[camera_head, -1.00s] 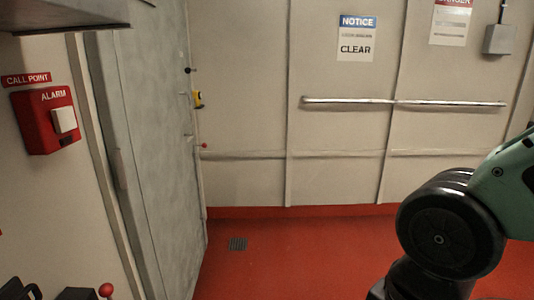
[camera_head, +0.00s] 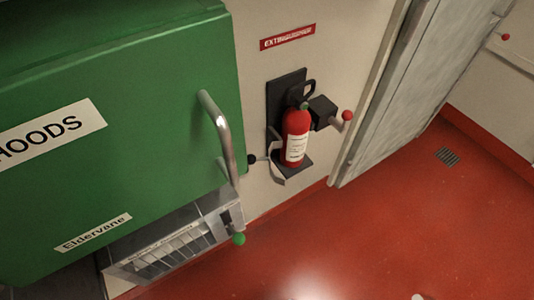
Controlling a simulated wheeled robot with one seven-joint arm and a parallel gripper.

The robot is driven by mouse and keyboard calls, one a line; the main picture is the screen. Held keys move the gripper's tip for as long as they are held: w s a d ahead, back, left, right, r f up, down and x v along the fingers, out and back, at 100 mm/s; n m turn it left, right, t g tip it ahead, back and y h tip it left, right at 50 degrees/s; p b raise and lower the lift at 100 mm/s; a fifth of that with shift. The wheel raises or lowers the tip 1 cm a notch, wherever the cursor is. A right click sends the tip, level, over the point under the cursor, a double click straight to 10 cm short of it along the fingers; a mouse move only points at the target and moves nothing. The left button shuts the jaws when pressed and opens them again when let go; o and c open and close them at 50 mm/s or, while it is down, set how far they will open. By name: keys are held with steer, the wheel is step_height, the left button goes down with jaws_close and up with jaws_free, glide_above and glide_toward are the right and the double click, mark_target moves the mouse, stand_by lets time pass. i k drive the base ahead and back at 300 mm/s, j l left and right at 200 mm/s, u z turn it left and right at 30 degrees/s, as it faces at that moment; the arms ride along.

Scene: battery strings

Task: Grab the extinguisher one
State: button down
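A red fire extinguisher (camera_head: 296,136) with a white label stands upright in a black wall bracket (camera_head: 285,92). A black box-like clamp (camera_head: 322,112) with a red-knobbed lever (camera_head: 346,116) sits at its upper right. A red sign (camera_head: 287,37) reading "EXTINGUISHER", partly blurred, is on the wall above. Another small black knob (camera_head: 252,159) is at the lower left of the bracket. My gripper is not in view.
A green cabinet (camera_head: 150,120) marked "HOODS" with a metal handle (camera_head: 222,135) juts out left of the extinguisher. A grey louvred unit (camera_head: 175,250) with a green knob is below it. A grey door (camera_head: 420,90) stands to the right. The red floor (camera_head: 380,230) in front is clear.

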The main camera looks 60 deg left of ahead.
mark_target(296, 119)
steer(key=l+u, duration=0.2)
steer(key=u, duration=1.5)
steer(key=k+l+u, duration=0.1)
steer(key=k+u, duration=0.2)
